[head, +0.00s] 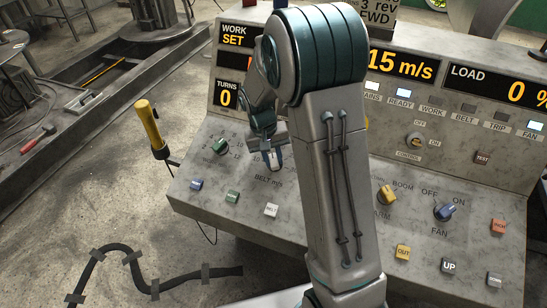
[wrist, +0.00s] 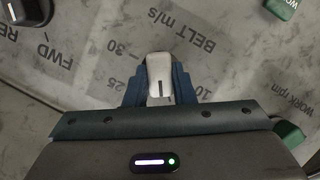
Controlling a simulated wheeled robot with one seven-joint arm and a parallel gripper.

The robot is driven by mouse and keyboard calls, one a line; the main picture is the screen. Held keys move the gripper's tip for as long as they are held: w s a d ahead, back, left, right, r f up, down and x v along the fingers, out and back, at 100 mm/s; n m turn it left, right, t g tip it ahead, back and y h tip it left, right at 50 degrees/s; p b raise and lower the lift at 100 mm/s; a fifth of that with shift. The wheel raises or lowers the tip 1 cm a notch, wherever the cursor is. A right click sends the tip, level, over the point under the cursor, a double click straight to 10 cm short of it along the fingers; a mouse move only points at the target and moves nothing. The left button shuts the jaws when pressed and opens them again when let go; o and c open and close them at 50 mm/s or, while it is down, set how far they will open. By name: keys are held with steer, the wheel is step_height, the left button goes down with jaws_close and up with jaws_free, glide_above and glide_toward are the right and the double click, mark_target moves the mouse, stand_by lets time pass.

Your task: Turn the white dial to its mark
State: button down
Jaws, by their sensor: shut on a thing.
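The white dial (wrist: 159,68) is a block-shaped knob with a dark line on its face, in the middle of the wrist view. The line lies at the dial's lower part, on the side toward my gripper's body. The two blue fingers of my gripper (wrist: 157,88) are shut on the dial, one on each side. Printed numbers and the words BELT m/s surround it upside down; part of the scale is hidden under my gripper. In the head view my gripper (head: 271,158) is at the left part of the sloping panel, above the BELT m/s label. My arm hides much of the panel's middle.
A green knob (head: 219,146) stands left of my gripper. Blue (head: 197,184), green (head: 233,197) and white (head: 271,210) buttons lie below. Yellow (head: 387,195) and blue (head: 444,211) knobs are right of my arm. An upper display (head: 401,66) reads 15 m/s.

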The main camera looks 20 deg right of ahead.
steer(key=shift+a+n+h, duration=0.1)
steer(key=shift+n+h, duration=0.3)
steer(key=shift+n, duration=0.6)
steer(key=c, duration=1.2)
jaws_free()
steer(key=s+b+v, duration=0.1)
steer(key=v, duration=1.2)
steer(key=shift+w+r, duration=0.4)
steer(key=shift+w, duration=0.1)
steer(key=shift+a, duration=0.15)
